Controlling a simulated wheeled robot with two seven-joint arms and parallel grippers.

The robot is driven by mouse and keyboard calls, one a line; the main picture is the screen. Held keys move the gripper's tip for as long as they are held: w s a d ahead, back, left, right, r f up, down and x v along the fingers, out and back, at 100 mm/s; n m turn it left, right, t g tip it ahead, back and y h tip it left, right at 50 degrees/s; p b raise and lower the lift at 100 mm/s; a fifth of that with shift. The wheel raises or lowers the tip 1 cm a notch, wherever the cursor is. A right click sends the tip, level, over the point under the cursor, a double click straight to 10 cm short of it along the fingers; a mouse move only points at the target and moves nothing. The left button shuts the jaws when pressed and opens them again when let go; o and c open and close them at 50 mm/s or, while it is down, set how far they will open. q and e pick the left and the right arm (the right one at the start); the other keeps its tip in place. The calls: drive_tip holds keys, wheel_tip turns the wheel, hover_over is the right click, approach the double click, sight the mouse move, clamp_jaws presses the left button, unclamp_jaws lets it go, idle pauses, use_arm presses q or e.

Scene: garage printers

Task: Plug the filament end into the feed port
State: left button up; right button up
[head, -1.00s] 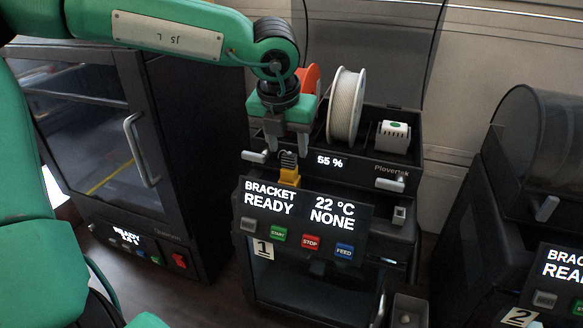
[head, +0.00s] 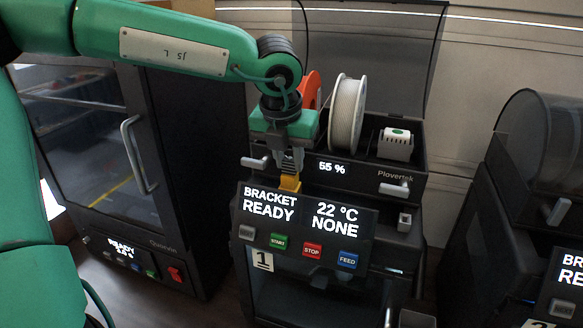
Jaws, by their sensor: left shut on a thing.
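My left gripper (head: 291,166) points down above the front of printer 1 (head: 306,226). Its fingers are closed on a small grey ribbed piece (head: 291,167), which seems to be the filament end. A yellow block (head: 290,183) sits directly below that piece at the top edge of the display panel. I cannot tell whether the two are joined. A small box with a light top (head: 404,221) stands right of the display and may be the feed port. My right gripper is not in view.
A white spool (head: 346,115) and an orange spool (head: 311,88) stand in the open dryer box (head: 420,160) behind, with a white vented unit (head: 396,145). A dark glass-door cabinet (head: 190,150) is at left. Printer 2 (head: 480,240) is at right.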

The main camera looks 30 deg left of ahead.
sight(289, 161)
use_arm(q)
drive_tip(key=shift+r+p, duration=0.35)
drive_tip(key=shift+r, duration=0.8)
drive_tip(key=shift+r+p, duration=0.3)
drive_tip(key=shift+r, duration=0.75)
drive_tip(key=shift+r+p, duration=0.35)
drive_tip(key=shift+r, duration=1.15)
drive_tip(key=shift+w, duration=0.1)
drive_tip(key=shift+w+d, duration=0.45)
drive_tip(key=shift+w, duration=0.25)
drive_tip(key=shift+w+d+b, duration=0.1)
drive_tip(key=shift+w+d, duration=0.45)
drive_tip(key=shift+w, duration=0.35)
drive_tip(key=shift+w+d+b, duration=0.15)
drive_tip(key=shift+w+d, duration=0.4)
drive_tip(key=shift+w, duration=0.3)
drive_tip(key=shift+w+d+b, duration=0.1)
drive_tip(key=shift+w+d, duration=0.45)
drive_tip(key=shift+w, duration=0.35)
drive_tip(key=shift+w+d, duration=0.35)
drive_tip(key=shift+w, duration=0.2)
drive_tip(key=shift+w+d, duration=0.3)
drive_tip(key=shift+w, duration=0.25)
